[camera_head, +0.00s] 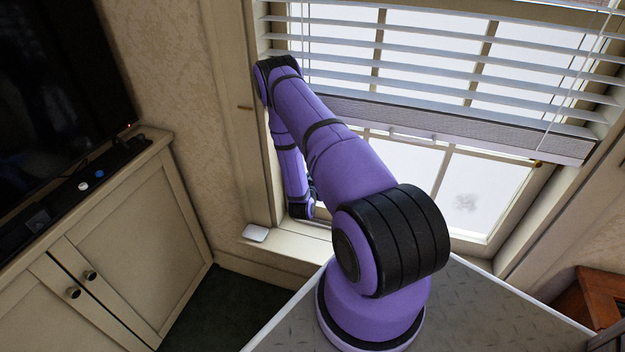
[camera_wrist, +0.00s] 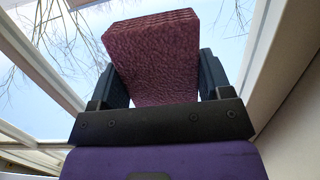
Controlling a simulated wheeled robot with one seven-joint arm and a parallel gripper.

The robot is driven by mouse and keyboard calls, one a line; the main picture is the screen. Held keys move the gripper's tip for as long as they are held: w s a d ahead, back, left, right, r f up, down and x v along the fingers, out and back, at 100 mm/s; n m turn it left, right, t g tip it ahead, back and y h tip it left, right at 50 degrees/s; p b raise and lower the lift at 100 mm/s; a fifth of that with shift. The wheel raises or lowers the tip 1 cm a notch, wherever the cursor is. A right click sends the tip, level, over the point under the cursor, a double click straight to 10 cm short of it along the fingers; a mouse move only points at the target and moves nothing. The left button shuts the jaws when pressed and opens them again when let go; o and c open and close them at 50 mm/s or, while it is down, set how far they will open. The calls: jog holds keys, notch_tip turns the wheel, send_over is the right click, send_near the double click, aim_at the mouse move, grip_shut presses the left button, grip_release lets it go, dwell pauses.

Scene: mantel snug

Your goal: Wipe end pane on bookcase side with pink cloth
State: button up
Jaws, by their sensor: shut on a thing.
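My gripper (camera_wrist: 160,76) is shut on the pink cloth (camera_wrist: 153,48), a thick folded pad between its two dark fingers in the wrist view. Window glass and a pale frame show behind the cloth; I cannot tell whether it touches the glass. In the head view my arm reaches to the window's lower left, and the gripper and cloth are hidden. The lower window has panes in a row. The right end pane (camera_head: 490,185) bears a grey smudge (camera_head: 466,203). The left pane is mostly hidden behind my arm. I cannot make out a bookcase.
A white slatted blind (camera_head: 450,75) covers the upper window, its bottom rail above the lower panes. A small white object (camera_head: 255,233) lies on the sill (camera_head: 290,243). A cream cabinet (camera_head: 130,235) and dark screen (camera_head: 55,80) stand left. Brown wooden furniture (camera_head: 603,295) stands lower right.

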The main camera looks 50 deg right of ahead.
jog(key=s+d, duration=0.3)
jog(key=s, duration=0.4)
jog(key=shift+d, duration=0.2)
dwell(0.7)
